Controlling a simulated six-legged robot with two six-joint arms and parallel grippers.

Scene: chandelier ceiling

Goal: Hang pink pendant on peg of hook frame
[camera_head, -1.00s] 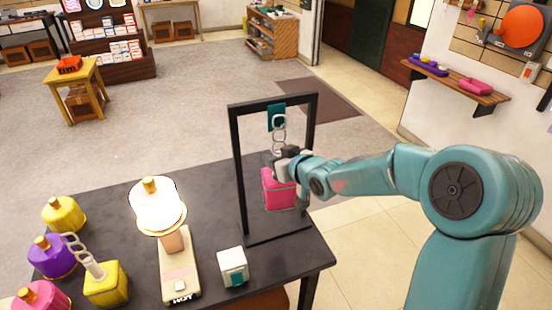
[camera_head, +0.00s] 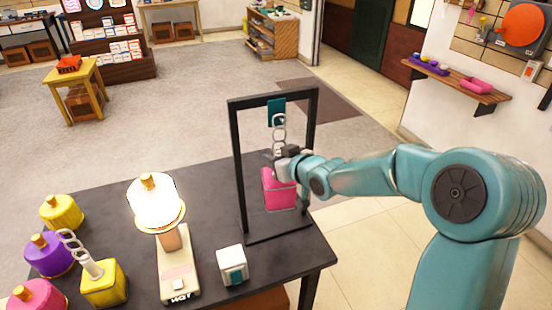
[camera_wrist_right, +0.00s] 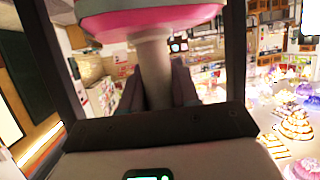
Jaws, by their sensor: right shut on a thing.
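The pink pendant (camera_head: 278,192) hangs within the black hook frame (camera_head: 239,170), on the right part of the dark table. Its pale chain links (camera_head: 279,128) rise to the teal piece (camera_head: 276,112) under the frame's top bar. Whether the top link is around a peg or only in front of it I cannot tell. My right gripper (camera_head: 284,163) is shut on the pendant's stem, just above the pink body. In the right wrist view the grey stem (camera_wrist_right: 153,65) is between the fingers, with the pink body (camera_wrist_right: 150,20) at the top. My left gripper is not in view.
A glowing lamp on a scale (camera_head: 178,270) stands left of the frame, and a white-and-teal cube (camera_head: 232,264) in front. Yellow (camera_head: 62,212), purple (camera_head: 47,255) and pink (camera_head: 38,296) pendants and a yellow one with chain (camera_head: 103,284) sit at the table's left.

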